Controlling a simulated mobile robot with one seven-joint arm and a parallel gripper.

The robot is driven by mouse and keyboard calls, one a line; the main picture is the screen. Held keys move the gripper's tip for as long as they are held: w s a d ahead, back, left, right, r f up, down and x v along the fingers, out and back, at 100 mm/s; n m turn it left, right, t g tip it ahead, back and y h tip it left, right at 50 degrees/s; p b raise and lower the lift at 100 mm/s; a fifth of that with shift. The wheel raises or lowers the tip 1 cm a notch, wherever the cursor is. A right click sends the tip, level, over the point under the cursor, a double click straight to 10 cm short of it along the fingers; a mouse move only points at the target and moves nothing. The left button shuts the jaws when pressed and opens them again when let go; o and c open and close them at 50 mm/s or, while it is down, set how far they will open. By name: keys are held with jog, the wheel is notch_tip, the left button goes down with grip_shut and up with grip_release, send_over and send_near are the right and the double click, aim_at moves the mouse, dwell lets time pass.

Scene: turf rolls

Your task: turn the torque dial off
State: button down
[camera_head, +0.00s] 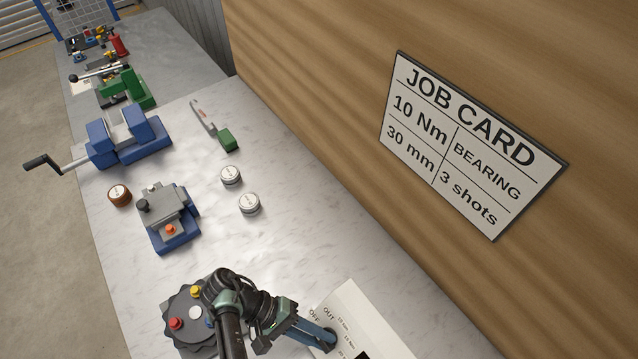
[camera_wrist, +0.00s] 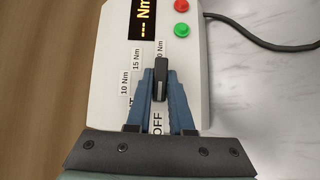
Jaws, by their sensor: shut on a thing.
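The torque dial (camera_wrist: 160,80) is a black, bar-like knob on the white control box (camera_wrist: 104,75). In the wrist view it stands between the two blue fingers of my gripper (camera_wrist: 161,84), which is shut on it. The bar lies nearly along the picture's vertical, its lower end towards the OFF label and its upper end near a partly covered "0 Nm" label. I cannot tell which end is the pointer. Labels 10 Nm and 15 Nm show to the left. In the head view my gripper (camera_head: 328,340) reaches the box (camera_head: 360,318); the dial is hidden there.
The box has a display (camera_wrist: 142,20) reading "--- Nm", a red button (camera_wrist: 181,6) and a green button (camera_wrist: 181,30). A dark round fixture with coloured knobs (camera_head: 176,323) stands left of my arm. A blue-grey fixture (camera_head: 168,215), vise (camera_head: 125,138) and round tins (camera_head: 249,204) stand farther back.

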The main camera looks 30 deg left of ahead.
jog(key=shift+n, duration=0.3)
dwell(0.4)
jog(key=c, duration=0.8)
grip_release()
jog(key=shift+a, duration=0.1)
jog(key=shift+a+r, duration=0.1)
jog(key=shift+a, duration=0.15)
jog(key=p+v, duration=0.3)
jog(key=v, duration=0.9)
jog(key=shift+s+a, duration=0.15)
jog(key=shift+s, duration=0.1)
